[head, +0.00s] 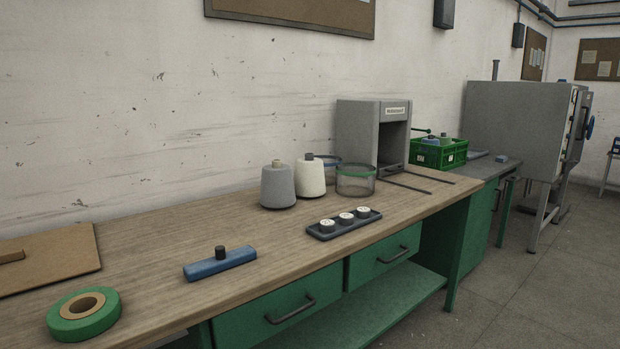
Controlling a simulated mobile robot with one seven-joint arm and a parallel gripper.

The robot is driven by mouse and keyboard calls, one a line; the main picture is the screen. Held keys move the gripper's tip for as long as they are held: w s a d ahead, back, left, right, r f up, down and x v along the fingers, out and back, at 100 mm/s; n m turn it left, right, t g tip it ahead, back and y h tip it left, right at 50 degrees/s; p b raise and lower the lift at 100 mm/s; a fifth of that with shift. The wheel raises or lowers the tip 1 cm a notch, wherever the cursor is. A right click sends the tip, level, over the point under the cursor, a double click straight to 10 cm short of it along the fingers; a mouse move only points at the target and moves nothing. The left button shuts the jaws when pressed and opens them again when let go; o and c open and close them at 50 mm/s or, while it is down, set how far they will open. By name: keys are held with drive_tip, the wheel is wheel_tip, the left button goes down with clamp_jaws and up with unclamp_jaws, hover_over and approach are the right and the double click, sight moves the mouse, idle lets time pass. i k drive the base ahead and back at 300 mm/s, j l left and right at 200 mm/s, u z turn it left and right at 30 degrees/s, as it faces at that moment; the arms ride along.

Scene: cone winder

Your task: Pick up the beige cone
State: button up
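Two yarn cones stand upright, close together, toward the back of the wooden bench. The cream, beige-looking cone (311,180) is on the right and has a dark tip. The grey cone (278,188) is on the left, a little nearer, and has a tan tip. It stands right beside the beige cone; I cannot tell whether they touch. My gripper is not in the head view.
Round mesh baskets (355,184) stand just right of the cones. A dark tray (326,232) with white-topped pieces lies in front. A blue block (219,264), green tape roll (68,328) and brown board (60,262) are left. A grey housing (350,130) stands behind right.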

sight(309, 181)
drive_tip(key=i+l, duration=0.25)
drive_tip(key=i+l+u, duration=0.15)
drive_tip(key=l, duration=0.3)
drive_tip(key=i+l, duration=0.25)
drive_tip(key=l, duration=0.15)
drive_tip(key=i+l+u, duration=0.1)
drive_tip(key=l, duration=0.3)
drive_tip(key=i+l+u, duration=0.1)
drive_tip(key=i+l, duration=0.2)
drive_tip(key=i+l+u, duration=0.1)
drive_tip(key=i+l, duration=0.75)
drive_tip(key=i, duration=0.95)
